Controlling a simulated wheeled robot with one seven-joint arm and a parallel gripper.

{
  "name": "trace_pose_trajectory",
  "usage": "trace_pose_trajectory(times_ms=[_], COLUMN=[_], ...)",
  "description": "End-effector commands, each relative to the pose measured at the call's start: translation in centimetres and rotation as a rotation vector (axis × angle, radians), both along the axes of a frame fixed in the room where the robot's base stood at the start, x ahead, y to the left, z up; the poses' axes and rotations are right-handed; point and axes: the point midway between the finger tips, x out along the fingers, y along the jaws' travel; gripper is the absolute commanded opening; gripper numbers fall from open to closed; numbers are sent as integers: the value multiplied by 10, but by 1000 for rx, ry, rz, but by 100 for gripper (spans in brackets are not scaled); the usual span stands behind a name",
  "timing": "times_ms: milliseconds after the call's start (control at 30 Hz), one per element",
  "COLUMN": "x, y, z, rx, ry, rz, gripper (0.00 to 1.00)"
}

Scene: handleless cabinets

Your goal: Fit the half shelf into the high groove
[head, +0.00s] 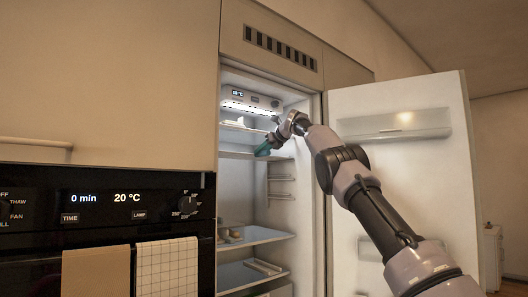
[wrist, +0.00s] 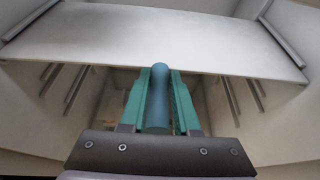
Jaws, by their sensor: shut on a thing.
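The half shelf (wrist: 200,40) is a flat pale grey panel that fills the upper part of the wrist view. Its near edge runs across the picture just beyond my fingertips. My gripper (wrist: 155,95) has teal fingers shut around a blue rounded bar at that edge, seemingly the shelf's grip. In the head view my gripper (head: 264,149) is inside the upper part of the open fridge, and the panel's thin edge (head: 236,154) shows beside it. The shelf looks roughly level. I cannot tell whether its sides sit in a groove.
Wall rails (head: 280,179) show below the gripper on the fridge's right side. Another shelf (head: 238,128) is above, under the lit panel. The open fridge door (head: 400,175) stands to the right of my arm.

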Motion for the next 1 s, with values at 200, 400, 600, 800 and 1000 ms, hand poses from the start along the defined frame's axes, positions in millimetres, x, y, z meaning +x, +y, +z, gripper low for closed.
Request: trace_pose_trajectory(times_ms=[200,400,600,800,1000], x=[0,0,0,0,0], y=[0,0,0,0,0], z=[2,1,0,0,-1], rx=[0,0,1,0,1], ry=[-2,-2,-3,-2,-2], rz=[-1,0,-1,-1,0], gripper=[0,0,0,0,65])
